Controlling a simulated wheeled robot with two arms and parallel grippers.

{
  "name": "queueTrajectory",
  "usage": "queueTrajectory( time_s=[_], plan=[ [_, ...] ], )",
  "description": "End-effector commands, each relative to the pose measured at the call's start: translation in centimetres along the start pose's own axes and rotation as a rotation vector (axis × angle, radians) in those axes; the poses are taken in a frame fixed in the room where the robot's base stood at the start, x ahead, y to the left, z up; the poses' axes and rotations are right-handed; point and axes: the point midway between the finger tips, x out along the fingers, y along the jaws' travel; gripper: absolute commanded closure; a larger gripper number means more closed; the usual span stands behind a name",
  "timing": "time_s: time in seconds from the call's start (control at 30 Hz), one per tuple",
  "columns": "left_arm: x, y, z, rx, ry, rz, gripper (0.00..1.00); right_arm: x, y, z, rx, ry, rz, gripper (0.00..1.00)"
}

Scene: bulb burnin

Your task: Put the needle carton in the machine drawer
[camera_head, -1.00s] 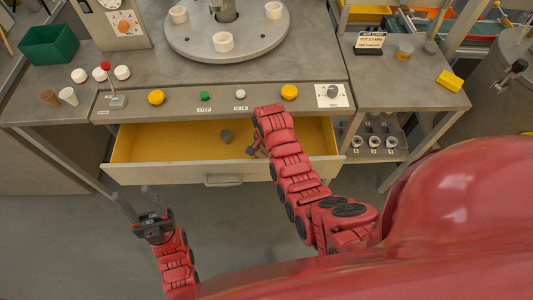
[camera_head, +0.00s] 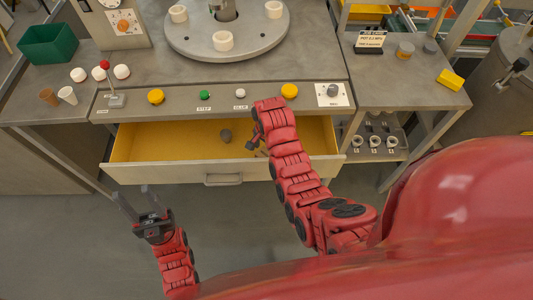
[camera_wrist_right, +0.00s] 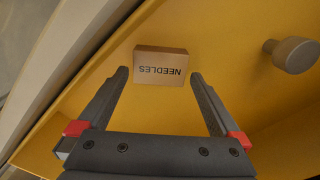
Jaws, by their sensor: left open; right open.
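The machine drawer (camera_head: 125,174) is pulled open under the bench, with a yellow inside. In the right wrist view, the small brown needle carton (camera_wrist_right: 160,60), marked NEEDLES, is inside the drawer by its yellow wall, just beyond and between my fingertips. I cannot tell if it touches them. My right gripper (camera_head: 256,142) is open, low over the drawer; it also shows in the right wrist view (camera_wrist_right: 160,78). The carton is hidden in the head view. My left gripper (camera_head: 135,192) is open and empty, in front of the drawer's left end.
A grey knob-like piece (camera_head: 225,136) is also in the drawer. The control panel (camera_head: 220,98) with buttons and the round turntable (camera_head: 228,45) are above it. A shelf with several small cups (camera_head: 374,141) stands at the right. The floor before the drawer is clear.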

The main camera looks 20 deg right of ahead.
Motion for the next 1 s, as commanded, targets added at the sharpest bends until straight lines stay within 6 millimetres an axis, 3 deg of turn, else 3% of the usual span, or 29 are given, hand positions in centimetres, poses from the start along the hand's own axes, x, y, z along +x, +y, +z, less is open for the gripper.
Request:
queueTrajectory(
  time_s=[0.13, 0.2, 0.4, 1.0],
  plan=[
    [-0.9, 0.0, 0.2, 0.0, 0.0, 0.0, 0.5, -3.2, -0.2, -0.1, 0.001, 0.006, -0.01, 0.0],
    [1.8, -0.1, -0.3, 0.0, 0.0, 0.0, 0.5, -5.8, 0.0, 0.0, 0.002, 0.001, -0.002, 0.0],
    [4.3, -0.2, -0.7, 0.0, 0.0, 0.0, 0.5, -8.4, 0.0, 0.0, 0.0, -0.001, -0.001, 0.0],
    [5.0, -0.2, -0.8, 0.0, 0.0, 0.0, 0.5, -9.1, 0.0, 0.0, 0.0, 0.001, 0.0, 0.0]
  ],
)
